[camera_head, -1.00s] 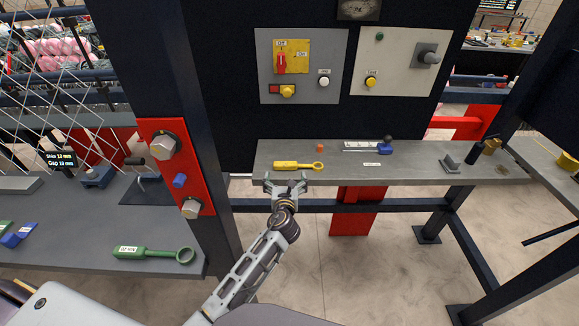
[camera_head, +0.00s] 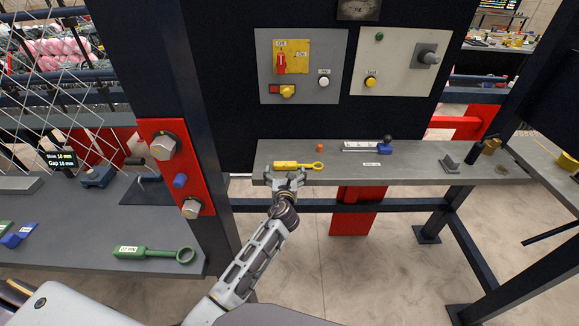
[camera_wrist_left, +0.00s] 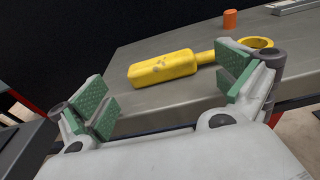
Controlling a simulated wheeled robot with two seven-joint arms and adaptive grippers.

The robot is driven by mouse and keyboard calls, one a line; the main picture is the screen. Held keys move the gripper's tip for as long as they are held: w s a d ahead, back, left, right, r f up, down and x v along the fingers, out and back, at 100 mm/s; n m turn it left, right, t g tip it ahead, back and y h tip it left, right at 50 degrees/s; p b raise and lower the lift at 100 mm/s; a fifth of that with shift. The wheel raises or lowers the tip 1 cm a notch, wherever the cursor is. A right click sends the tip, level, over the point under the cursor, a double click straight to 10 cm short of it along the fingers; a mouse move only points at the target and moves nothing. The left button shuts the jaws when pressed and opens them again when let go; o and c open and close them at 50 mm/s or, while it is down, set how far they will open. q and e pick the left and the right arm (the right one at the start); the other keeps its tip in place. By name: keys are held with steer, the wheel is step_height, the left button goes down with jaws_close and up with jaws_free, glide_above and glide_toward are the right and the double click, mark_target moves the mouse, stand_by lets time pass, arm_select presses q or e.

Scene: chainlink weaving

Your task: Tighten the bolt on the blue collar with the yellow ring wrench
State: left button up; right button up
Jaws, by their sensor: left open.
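The yellow ring wrench (camera_head: 291,165) lies on the grey shelf below the switch panels, its ring to the right. My left gripper (camera_head: 285,174) is open and empty at the shelf's front edge, just in front of the wrench handle. In the left wrist view, the wrench (camera_wrist_left: 165,69) lies beyond the green-padded fingers of the gripper (camera_wrist_left: 168,92), and one finger partly covers its ring end. A small blue part (camera_head: 180,180) sits between two large bolts on a red plate at left; I cannot tell whether it is the collar. My right gripper is out of view.
A green ring wrench (camera_head: 155,253) lies on the left table. An orange cylinder (camera_head: 320,148) and a blue block with a dark knob (camera_head: 385,148) stand at the back of the grey shelf (camera_head: 420,172). A dark post separates shelf and left table.

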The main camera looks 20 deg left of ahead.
mark_target(285, 165)
arm_select(q)
steer(key=shift+x, duration=1.85)
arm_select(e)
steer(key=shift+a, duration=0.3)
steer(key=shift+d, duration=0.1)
arm_select(q)
steer(key=shift+c, duration=0.7)
steer(key=shift+r, duration=0.1)
steer(key=c, duration=0.8)
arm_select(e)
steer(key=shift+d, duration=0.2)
arm_select(q)
steer(key=shift+a, duration=0.1)
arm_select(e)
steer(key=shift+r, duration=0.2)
